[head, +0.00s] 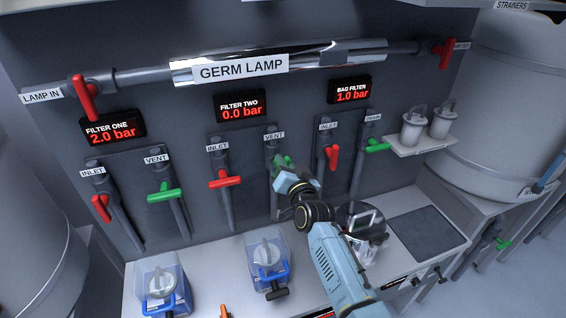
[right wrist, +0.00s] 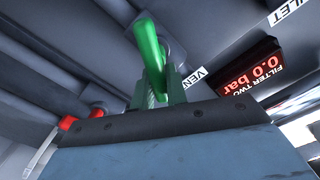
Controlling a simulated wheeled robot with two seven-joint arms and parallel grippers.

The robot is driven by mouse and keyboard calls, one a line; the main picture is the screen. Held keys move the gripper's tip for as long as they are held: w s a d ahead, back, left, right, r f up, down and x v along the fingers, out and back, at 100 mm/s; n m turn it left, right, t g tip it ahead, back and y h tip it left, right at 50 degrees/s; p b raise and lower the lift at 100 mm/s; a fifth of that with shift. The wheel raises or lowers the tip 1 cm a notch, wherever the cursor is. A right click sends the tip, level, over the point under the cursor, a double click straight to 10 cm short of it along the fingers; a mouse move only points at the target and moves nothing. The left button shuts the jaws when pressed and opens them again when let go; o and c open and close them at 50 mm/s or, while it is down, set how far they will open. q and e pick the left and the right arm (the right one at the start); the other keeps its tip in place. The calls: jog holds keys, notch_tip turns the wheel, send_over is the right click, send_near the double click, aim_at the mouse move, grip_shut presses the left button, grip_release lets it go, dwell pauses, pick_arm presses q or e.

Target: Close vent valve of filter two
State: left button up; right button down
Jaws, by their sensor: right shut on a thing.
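The filter two vent valve has a green handle (head: 279,161) on a grey vertical pipe under a VENT label (head: 274,136). My right gripper (head: 286,166) is at this handle and hides most of it in the head view. In the right wrist view the green handle (right wrist: 149,45) stands up between the fingers (right wrist: 155,88), which are shut on it. I cannot tell its exact angle to the pipe. The filter two display (head: 241,106) reads 0.0 bar. My left gripper is not in view.
The red filter two inlet handle (head: 225,180) lies across its pipe, left of my gripper. The bag filter's red inlet handle (head: 333,158) is close on the right. Below, blue-framed housings (head: 267,262) and a steel vessel (head: 372,245) stand on the bench.

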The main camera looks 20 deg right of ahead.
jog(key=m, duration=0.3)
jog(key=f+m, duration=0.1)
jog(key=m, duration=0.1)
jog(key=shift+d+m, duration=0.3)
jog(key=shift+d, duration=0.05)
jog(key=m, duration=0.2)
jog(key=m+b, duration=0.1)
jog(key=m, duration=0.2)
jog(key=shift+d+f, duration=0.1)
jog(key=shift+f, duration=0.3)
jog(key=c, duration=1.4)
grip_release()
jog(key=s, duration=1.3)
jog(key=shift+s+d, duration=0.2)
jog(key=shift+d, duration=0.05)
